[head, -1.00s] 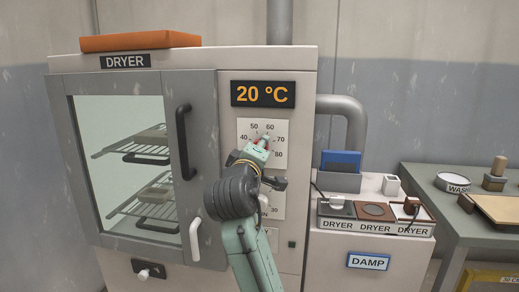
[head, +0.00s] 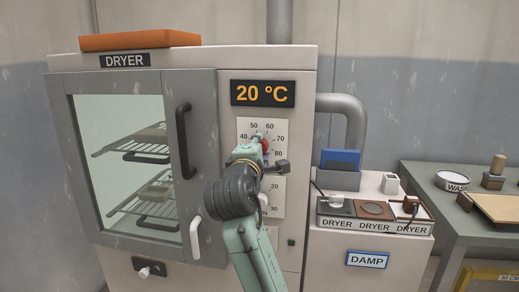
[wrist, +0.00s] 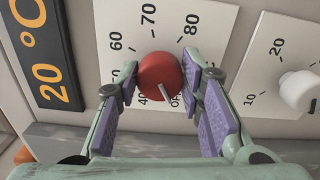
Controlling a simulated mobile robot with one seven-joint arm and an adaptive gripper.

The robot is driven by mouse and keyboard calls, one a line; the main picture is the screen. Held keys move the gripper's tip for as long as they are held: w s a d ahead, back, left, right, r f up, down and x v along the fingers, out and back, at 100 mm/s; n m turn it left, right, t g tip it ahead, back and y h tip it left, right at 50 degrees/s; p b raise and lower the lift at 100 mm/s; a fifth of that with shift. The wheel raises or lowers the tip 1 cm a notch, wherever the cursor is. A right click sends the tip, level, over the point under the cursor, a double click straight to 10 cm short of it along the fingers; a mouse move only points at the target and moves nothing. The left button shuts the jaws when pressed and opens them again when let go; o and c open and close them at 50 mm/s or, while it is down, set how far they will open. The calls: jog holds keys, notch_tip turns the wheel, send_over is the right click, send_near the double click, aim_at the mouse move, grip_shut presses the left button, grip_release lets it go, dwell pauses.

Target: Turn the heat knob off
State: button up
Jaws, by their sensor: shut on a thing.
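The red round heat knob (wrist: 158,74) sits on a white dial plate (wrist: 205,22) marked 60, 70, 80, 40 and OFF. Its pale pointer is at the lower right edge of the knob, close to the partly covered OFF mark. My gripper (wrist: 162,80) is shut on the knob, one purple-padded finger on each side. The dryer display (head: 262,93) reads 20 °C.
A second dial with a white knob (wrist: 300,91) lies beside the heat dial, below it in the head view. The dryer door (head: 125,170) with its black handle (head: 185,142) is shut at left. A cabinet with small items (head: 375,222) stands at right.

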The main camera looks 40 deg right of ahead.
dwell(0.3)
jog(key=o, duration=1.1)
jog(key=shift+o, duration=0.2)
jog(key=v, duration=1.2)
jog(key=shift+w, duration=0.1)
